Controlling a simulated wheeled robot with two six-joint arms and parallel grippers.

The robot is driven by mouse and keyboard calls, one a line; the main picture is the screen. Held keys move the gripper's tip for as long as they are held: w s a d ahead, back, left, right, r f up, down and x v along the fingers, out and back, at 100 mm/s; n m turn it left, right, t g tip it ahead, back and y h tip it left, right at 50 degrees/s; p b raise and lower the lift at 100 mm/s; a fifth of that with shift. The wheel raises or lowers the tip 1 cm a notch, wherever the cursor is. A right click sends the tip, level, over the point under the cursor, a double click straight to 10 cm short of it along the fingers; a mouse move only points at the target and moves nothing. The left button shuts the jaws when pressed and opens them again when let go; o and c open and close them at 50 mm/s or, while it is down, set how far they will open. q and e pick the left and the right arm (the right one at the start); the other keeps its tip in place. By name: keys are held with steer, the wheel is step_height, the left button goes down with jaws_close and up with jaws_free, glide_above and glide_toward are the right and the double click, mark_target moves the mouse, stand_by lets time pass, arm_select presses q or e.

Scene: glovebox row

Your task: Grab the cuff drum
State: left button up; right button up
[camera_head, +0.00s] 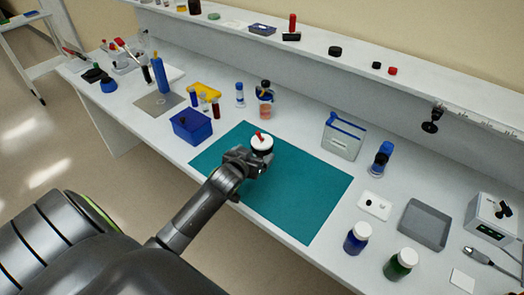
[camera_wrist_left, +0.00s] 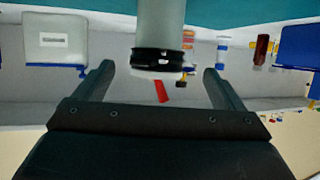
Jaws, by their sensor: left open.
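The cuff drum seems to be the pale cylinder (camera_head: 262,142) with a white top, a dark band and a small red piece on top, standing at the upper part of the teal mat (camera_head: 300,200). My left gripper (camera_head: 259,160) is at its near side and hides its lower part in the head view. In the left wrist view, which is upside down, the drum (camera_wrist_left: 160,25) appears centred between the two spread fingers of my left gripper (camera_wrist_left: 161,75). The jaws are open, with visible gaps on both sides of the drum. My right gripper is not in view.
A blue box (camera_head: 191,127) and several small vials stand left of the mat. A clear bin with a blue rim (camera_head: 342,138) is behind it. Blue (camera_head: 357,238) and green (camera_head: 400,264) jars and a grey tray (camera_head: 424,225) are to the right. The mat's right part is clear.

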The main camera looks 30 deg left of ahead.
mark_target(258, 149)
arm_select(q)
steer(key=shift+w, duration=0.35)
steer(key=p+x, duration=0.1)
steer(key=x, duration=0.2)
steer(key=shift+w, duration=0.4)
steer(key=shift+w+a+f+p, duration=0.1)
steer(key=shift+w+f+p, duration=0.2)
steer(key=shift+w, duration=0.1)
steer(key=c, duration=0.9)
steer(key=shift+r, duration=0.1)
steer(key=c, duration=0.3)
steer(key=shift+c, duration=0.2)
steer(key=shift+r, duration=0.1)
